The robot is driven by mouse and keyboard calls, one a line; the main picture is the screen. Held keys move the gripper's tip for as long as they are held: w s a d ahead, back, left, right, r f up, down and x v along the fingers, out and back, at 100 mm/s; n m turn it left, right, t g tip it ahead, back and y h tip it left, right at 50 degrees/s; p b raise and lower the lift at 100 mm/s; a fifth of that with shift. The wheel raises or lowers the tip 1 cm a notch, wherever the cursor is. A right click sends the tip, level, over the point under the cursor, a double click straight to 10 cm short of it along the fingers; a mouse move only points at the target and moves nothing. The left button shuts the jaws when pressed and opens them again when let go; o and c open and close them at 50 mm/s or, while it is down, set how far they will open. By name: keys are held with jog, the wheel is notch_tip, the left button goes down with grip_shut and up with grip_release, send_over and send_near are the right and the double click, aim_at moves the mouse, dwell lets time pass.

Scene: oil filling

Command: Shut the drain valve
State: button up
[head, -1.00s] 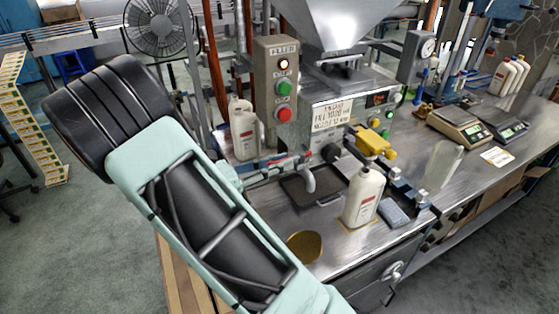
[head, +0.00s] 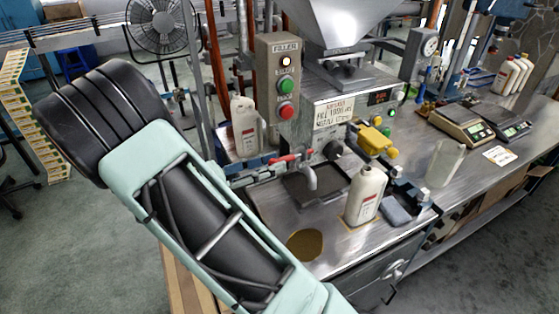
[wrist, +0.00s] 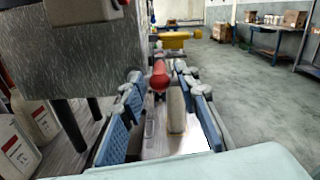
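The drain valve's red handle (head: 290,158) shows in the head view above a grey downturned spout (head: 311,180), at the front of the filling machine. The handle lies roughly level, pointing left. My gripper (head: 268,168) is just left of the valve, partly hidden behind my arm. In the wrist view my gripper (wrist: 158,80) is open, with a blue-padded finger on each side. The red handle (wrist: 160,76) shows end-on between the fingertips. I cannot tell whether either finger touches it. A pale rounded part (wrist: 176,110) lies between the fingers, nearer the right one.
A white bottle (head: 365,196) stands right of the spout, near yellow-topped fittings (head: 374,140). Another bottle (head: 245,127) stands behind my gripper. The control box (head: 279,88) rises behind the valve. A brass disc (head: 305,245) lies on the steel bench in front.

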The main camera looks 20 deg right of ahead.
jog(key=a, duration=0.9)
jog(key=shift+s, duration=0.15)
jog(key=shift+d, duration=0.1)
